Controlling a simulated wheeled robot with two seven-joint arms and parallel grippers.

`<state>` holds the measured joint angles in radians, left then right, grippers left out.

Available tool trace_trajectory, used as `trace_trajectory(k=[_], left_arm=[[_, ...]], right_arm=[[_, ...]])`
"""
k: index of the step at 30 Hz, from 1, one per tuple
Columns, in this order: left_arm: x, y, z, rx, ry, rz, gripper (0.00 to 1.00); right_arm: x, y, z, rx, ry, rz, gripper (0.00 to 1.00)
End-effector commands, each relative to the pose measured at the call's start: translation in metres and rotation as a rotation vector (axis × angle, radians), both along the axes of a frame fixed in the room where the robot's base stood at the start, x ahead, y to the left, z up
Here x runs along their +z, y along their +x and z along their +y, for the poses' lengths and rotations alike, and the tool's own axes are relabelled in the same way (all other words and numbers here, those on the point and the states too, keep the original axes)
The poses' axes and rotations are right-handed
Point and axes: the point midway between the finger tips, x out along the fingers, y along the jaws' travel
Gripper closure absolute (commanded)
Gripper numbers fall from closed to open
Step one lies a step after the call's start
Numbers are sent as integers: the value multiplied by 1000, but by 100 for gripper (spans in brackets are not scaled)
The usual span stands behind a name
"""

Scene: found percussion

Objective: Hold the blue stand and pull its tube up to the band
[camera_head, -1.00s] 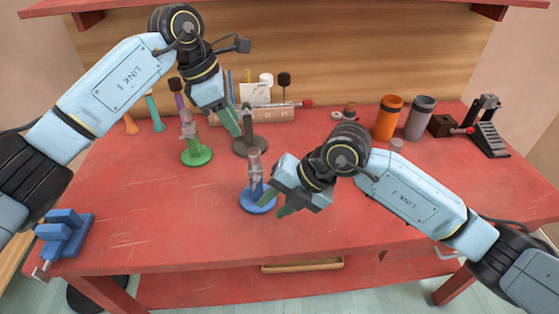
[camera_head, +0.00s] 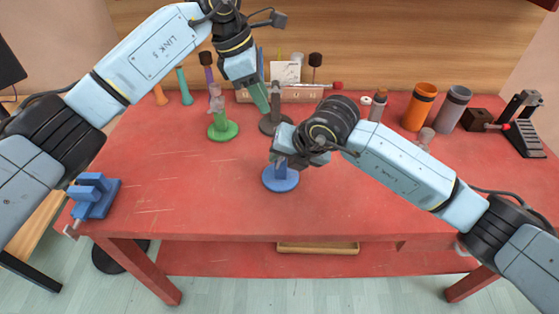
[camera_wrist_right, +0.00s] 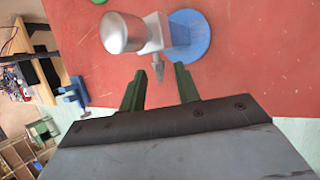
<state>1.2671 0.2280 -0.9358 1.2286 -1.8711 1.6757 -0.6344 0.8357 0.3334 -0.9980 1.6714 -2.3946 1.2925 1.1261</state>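The blue stand (camera_head: 281,181) stands upright on the red table. In the head view my right gripper (camera_head: 280,157) hides most of its column. The right wrist view shows its blue round base (camera_wrist_right: 197,42), a grey block with a small pointed knob (camera_wrist_right: 158,68), and a shiny silvery tube (camera_wrist_right: 122,33). I cannot make out a band. My right gripper's two green fingers (camera_wrist_right: 160,72) are apart, pointing at the stand, with the knob near the gap between their tips. My left gripper (camera_head: 264,104) hangs near the dark stand; its fingers overlap, so its opening is unclear.
A green stand (camera_head: 223,132) and a dark stand (camera_head: 268,127) are behind the blue stand. A blue vise (camera_head: 94,196) is at the left edge. Orange (camera_head: 419,107) and grey (camera_head: 452,108) cups stand at the back right. The table's front middle is clear.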

Motion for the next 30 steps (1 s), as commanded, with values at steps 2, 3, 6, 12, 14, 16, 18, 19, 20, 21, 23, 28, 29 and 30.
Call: trace_trajectory(k=[2,3,6,12,14,16,18,19,20,21,23,28,29,30], left_arm=[[0,0,0,0,0,0,64],[0,0,0,0,0,0,64],[0,0,0,0,0,0,64],[0,0,0,0,0,0,64],[0,0,0,0,0,0,64],[0,0,0,0,0,0,64],[0,0,0,0,0,0,64],[0,0,0,0,0,0,64],[0,0,0,0,0,0,64],[0,0,0,0,0,0,64],[0,0,0,0,0,0,64],[0,0,0,0,0,0,64],[0,0,0,0,0,0,64],[0,0,0,0,0,0,64]], right_arm=[[-11,4,5,0,0,2,68],[-15,7,7,-1,2,2,68],[-22,10,11,0,0,1,68],[-29,13,13,1,0,0,68],[-29,13,13,1,0,0,68],[-29,13,13,1,1,-1,68],[-29,13,13,0,1,0,68],[-28,13,13,0,1,0,71],[-28,13,13,0,1,0,75],[-28,13,13,0,1,0,80],[-28,13,13,0,1,0,88],[-28,13,13,0,1,0,100],[-28,13,13,0,1,0,100],[-28,13,13,0,1,0,100]])
